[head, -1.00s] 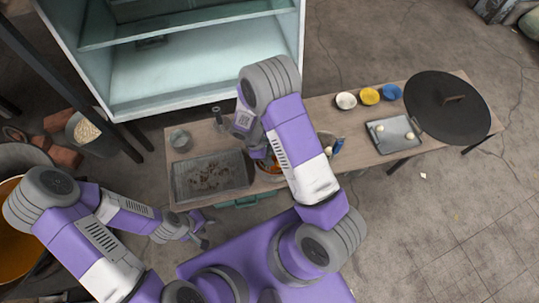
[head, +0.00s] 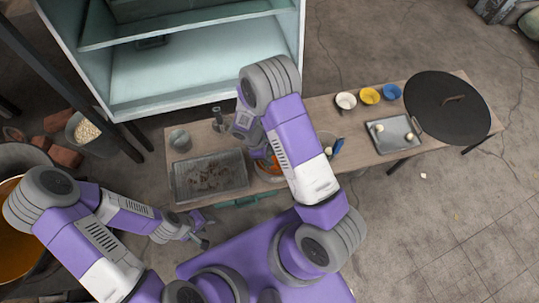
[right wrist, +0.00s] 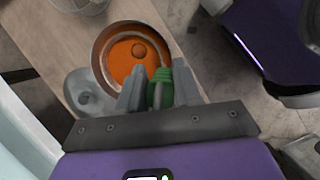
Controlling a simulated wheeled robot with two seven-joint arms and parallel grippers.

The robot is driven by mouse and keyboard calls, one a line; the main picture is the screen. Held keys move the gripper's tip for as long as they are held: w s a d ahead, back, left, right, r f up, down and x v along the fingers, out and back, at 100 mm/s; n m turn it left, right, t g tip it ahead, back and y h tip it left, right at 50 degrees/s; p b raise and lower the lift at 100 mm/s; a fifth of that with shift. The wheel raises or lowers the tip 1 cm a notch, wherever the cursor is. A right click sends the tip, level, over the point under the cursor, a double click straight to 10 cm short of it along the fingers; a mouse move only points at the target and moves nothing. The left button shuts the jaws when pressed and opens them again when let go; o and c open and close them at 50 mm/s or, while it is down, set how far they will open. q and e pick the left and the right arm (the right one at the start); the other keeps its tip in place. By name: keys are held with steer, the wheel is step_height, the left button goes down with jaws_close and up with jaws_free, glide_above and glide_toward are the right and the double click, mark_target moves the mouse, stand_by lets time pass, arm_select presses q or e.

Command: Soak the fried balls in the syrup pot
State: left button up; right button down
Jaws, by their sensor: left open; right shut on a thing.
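The syrup pot (right wrist: 112,36) holds orange syrup (right wrist: 122,62) in the right wrist view. One round brown-orange ball (right wrist: 138,50) sits in the syrup. My right gripper (right wrist: 146,90) is shut on the green handle (right wrist: 160,88) of a tool at the pot's near edge. The tool's thin grey shaft reaches over the pot; its far end is unclear. In the head view my right arm covers most of the pot (head: 262,173) and hides that gripper. My left gripper (head: 201,228) is open and empty in front of the table, left of the pot.
A glass cabinet (head: 205,65) stands behind.

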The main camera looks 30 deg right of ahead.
step_height(320, 180, up, 11)
steer(key=p, duration=0.8)
stand_by(1.9)
steer(key=shift+r+p, duration=1.45)
steer(key=shift+r, duration=0.05)
steer(key=shift+f, duration=0.1)
steer(key=shift+w, duration=0.1)
